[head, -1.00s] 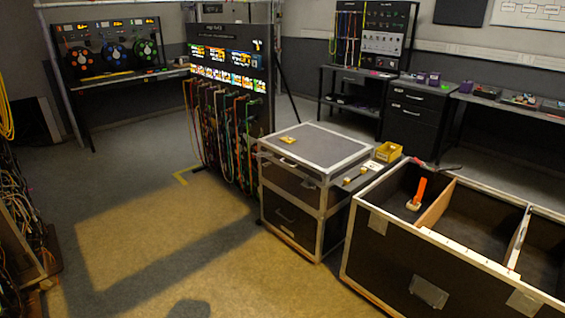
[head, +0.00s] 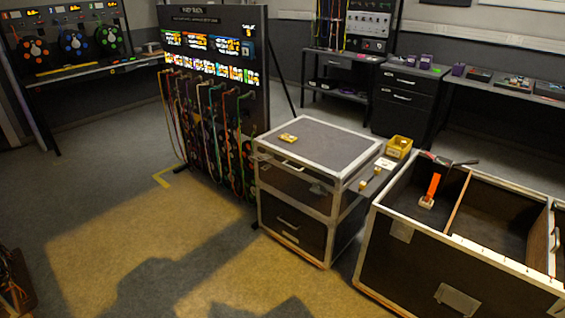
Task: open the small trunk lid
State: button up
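The small trunk (head: 293,214) stands in the middle of the head view, a black case with silver metal edging and a handle on its front. Its grey lid (head: 315,144) is down and looks shut. A small yellow object (head: 288,138) lies on the lid near its left edge. A silver latch (head: 318,189) shows on the front near the right corner. My gripper is not in view.
A large open trunk (head: 398,262) with dividers stands close on the right, an orange-handled item (head: 433,188) inside. A cable rack (head: 215,50) stands behind left. A yellow bin (head: 399,147) sits behind the small trunk. The floor (head: 110,225) at front left is clear.

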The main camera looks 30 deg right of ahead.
aim_at(331, 155)
jog(key=i, duration=0.85)
jog(key=u, duration=0.05)
